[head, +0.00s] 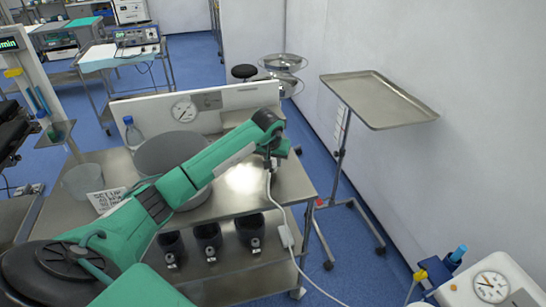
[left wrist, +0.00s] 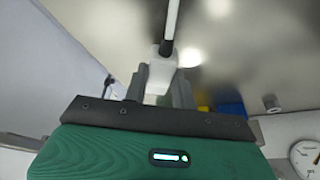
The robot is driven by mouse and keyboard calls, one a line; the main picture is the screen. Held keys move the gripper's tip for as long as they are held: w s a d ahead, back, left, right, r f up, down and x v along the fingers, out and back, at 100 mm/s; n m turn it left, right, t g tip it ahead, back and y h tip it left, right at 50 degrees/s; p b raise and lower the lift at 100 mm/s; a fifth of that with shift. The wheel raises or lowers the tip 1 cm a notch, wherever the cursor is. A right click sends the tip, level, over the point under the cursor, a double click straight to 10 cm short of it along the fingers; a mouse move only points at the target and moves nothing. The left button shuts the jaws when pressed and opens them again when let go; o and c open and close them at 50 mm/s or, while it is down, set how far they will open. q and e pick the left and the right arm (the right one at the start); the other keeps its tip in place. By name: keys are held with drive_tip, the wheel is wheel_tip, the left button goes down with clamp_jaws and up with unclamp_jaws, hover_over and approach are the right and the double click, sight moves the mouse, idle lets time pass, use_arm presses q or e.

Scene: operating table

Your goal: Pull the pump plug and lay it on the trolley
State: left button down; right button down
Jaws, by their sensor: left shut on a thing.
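My left gripper (head: 270,160) is over the right part of the steel trolley (head: 300,185), pointing down. In the left wrist view its fingers (left wrist: 158,88) are shut on a white plug (left wrist: 160,72). A cable runs from the plug's far end. In the head view a white cable (head: 273,195) hangs from the gripper past the trolley's right edge, through a small white inline piece (head: 286,236), towards the floor. The plug itself is mostly hidden behind the gripper in the head view. I cannot tell whether it touches the trolley top. My right gripper is not in view.
A white panel with a dial (head: 185,110) stands along the trolley's back. A bottle (head: 132,133), a large grey round thing (head: 165,150), a clear tub (head: 80,181) and a note card (head: 107,199) are left. A tray stand (head: 378,100) and a dial-faced unit (head: 491,287) are right.

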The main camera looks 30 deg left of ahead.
use_arm(q)
drive_tip(key=shift+f, duration=0.5)
drive_tip(key=c, duration=1.1)
unclamp_jaws()
drive_tip(key=shift+o, duration=0.2)
